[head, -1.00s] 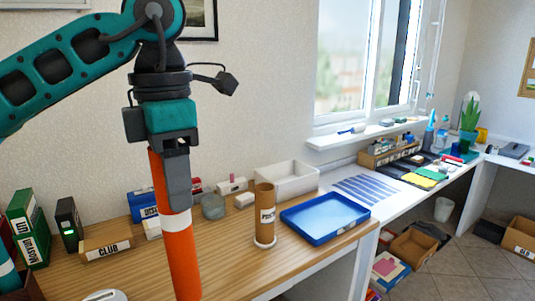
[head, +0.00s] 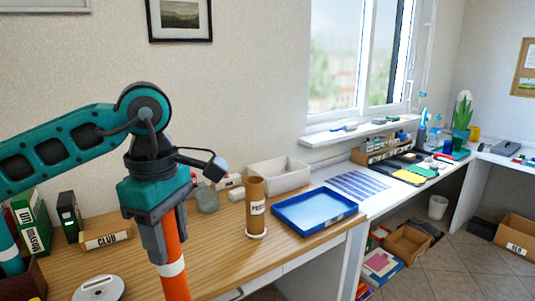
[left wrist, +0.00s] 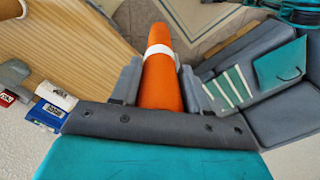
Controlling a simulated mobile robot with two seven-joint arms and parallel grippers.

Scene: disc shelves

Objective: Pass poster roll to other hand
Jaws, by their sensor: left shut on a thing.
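The poster roll is an orange tube with a white band (head: 171,268), hanging nearly upright below my left gripper (head: 168,240) in front of the desk. Its lower end runs out of the bottom of the head view. My left gripper is shut on it near its upper end. In the left wrist view the orange roll (left wrist: 160,80) lies between the two grey fingers and points away from the palm. My right gripper is in neither view.
A brown tube with a label (head: 257,203) stands upright on the wooden desk (head: 225,250). Beside it are a blue tray (head: 315,209) and a white bin (head: 280,177). Binders (head: 32,225) and a box marked CLUB (head: 106,239) stand at the left.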

